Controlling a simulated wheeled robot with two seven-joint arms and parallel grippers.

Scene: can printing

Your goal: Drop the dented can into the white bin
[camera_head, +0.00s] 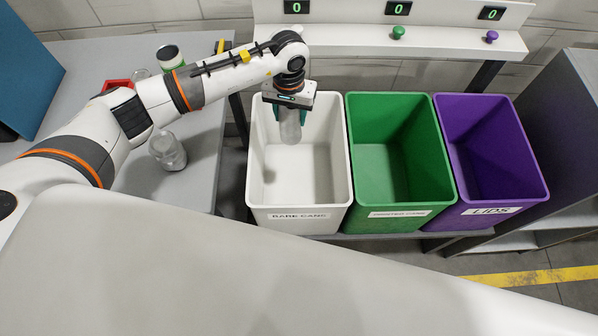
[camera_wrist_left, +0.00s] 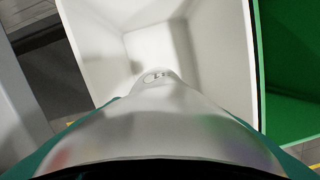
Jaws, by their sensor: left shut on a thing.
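My left gripper (camera_head: 291,113) points down over the white bin (camera_head: 299,213), near its back left part. It is shut on a bare silver can (camera_head: 290,130), which hangs at about the bin's mouth. In the left wrist view the can (camera_wrist_left: 155,125) fills the lower middle between the teal fingers, with its end toward the bin's inside. The white bin (camera_wrist_left: 205,40) looks empty below it. A dent cannot be made out clearly. My right gripper is not in view.
A green bin (camera_head: 405,190) and a purple bin (camera_head: 492,190) stand to the right of the white one. On the grey table (camera_head: 205,110) at left are a clear or silver can (camera_head: 167,151) and a green-labelled can (camera_head: 170,56). A shelf with counters (camera_head: 420,42) runs behind the bins.

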